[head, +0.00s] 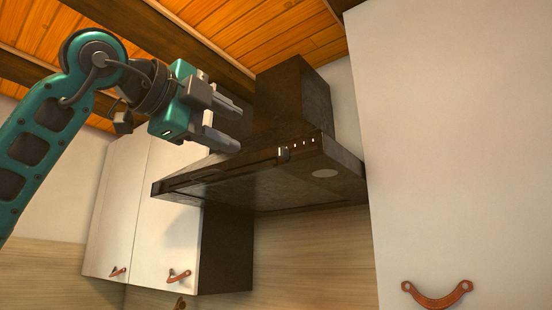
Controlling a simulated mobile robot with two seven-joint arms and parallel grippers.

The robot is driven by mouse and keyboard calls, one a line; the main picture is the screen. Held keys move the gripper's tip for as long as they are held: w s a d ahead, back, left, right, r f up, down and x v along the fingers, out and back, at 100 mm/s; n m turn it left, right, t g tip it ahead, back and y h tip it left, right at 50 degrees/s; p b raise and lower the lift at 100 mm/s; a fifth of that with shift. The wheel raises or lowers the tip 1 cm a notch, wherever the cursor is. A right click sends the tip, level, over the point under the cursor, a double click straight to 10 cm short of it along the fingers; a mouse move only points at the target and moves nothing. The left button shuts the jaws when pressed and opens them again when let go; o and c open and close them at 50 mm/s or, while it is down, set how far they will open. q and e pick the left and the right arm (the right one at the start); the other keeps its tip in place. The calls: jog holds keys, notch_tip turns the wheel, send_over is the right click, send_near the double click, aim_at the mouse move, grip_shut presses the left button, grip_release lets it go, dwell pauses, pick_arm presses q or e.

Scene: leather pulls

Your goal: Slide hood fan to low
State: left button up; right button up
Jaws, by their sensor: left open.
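The dark range hood (255,178) hangs on the wall in the middle of the head view, with its chimney (292,100) rising behind it. A small fan slider (284,154) sits on the hood's front edge, at the right end of a long slot, with several small light marks just right of it. My left gripper (238,128) is open and empty. It appears up and to the left of the slider, in front of the hood's sloping top, with its fingers pointing right. It looks apart from the slider. My right gripper is not in view.
White wall cabinets (155,185) with leather pulls (179,276) hang left of the hood. A tall white cabinet door (455,150) with a leather pull (437,296) fills the right side. Wooden ceiling beams run above. The space below the hood looks clear.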

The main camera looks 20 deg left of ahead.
aim_at(280, 152)
pick_arm(q)
jog(key=p+x, duration=0.1)
jog(key=x, duration=0.2)
jog(key=p+x, duration=0.1)
jog(key=x, duration=0.3)
jog(key=p+x, duration=0.1)
jog(key=x, duration=0.3)
jog(key=shift+w+r, duration=0.25)
jog(key=shift+r, duration=0.05)
jog(key=shift+w+d+f, duration=0.1)
jog(key=shift+w+d, duration=0.1)
jog(key=shift+w, duration=0.35)
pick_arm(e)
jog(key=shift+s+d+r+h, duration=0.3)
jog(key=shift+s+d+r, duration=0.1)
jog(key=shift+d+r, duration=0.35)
pick_arm(q)
jog(key=shift+c, duration=0.5)
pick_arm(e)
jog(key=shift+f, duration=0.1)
pick_arm(q)
grip_shut()
